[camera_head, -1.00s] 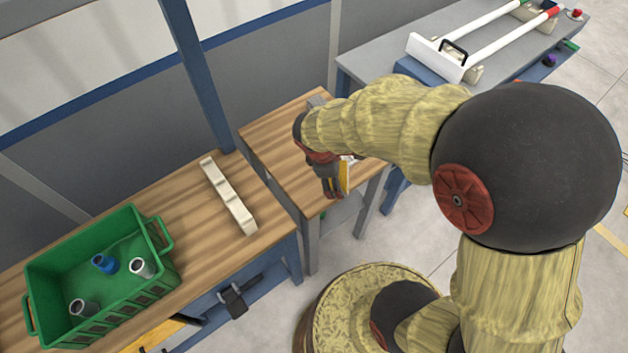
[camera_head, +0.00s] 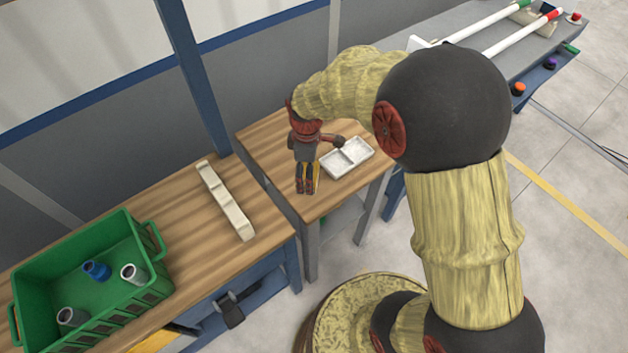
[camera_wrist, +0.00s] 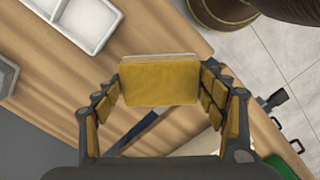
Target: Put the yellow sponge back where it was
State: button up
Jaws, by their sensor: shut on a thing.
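The yellow sponge (camera_wrist: 158,82) is between the fingers of my gripper (camera_wrist: 160,90) in the wrist view, with a pale layer along its far edge. My gripper is shut on it and holds it over the wooden table. In the head view, my gripper (camera_head: 308,185) points down near the front left part of the middle table (camera_head: 265,138). Only a thin yellow strip shows between the fingers there. I cannot tell from these views whether the sponge touches the tabletop.
A white two-part tray (camera_head: 348,158) lies right of my gripper; it also shows in the wrist view (camera_wrist: 88,22). On the left table are a green crate (camera_head: 150,262) with several pipe pieces and a cream notched rack (camera_head: 226,200). The grey table (camera_head: 450,62) holds long white pipes.

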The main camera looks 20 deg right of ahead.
jog(key=f, duration=0.1)
jog(key=w+d+f, duration=0.1)
jog(key=w+d+f+b, duration=0.1)
jog(key=f, duration=0.1)
jog(key=shift+w+d, duration=0.1)
jog(key=shift+d, duration=0.1)
jog(key=shift+w+d+f+b, duration=0.15)
jog(key=shift+f+b, duration=0.4)
jog(key=shift+f, duration=1.3)
jog(key=shift+c, duration=0.4)
jog(key=o, duration=1)
jog(key=shift+o, duration=0.6)
jog(key=shift+r, duration=0.1)
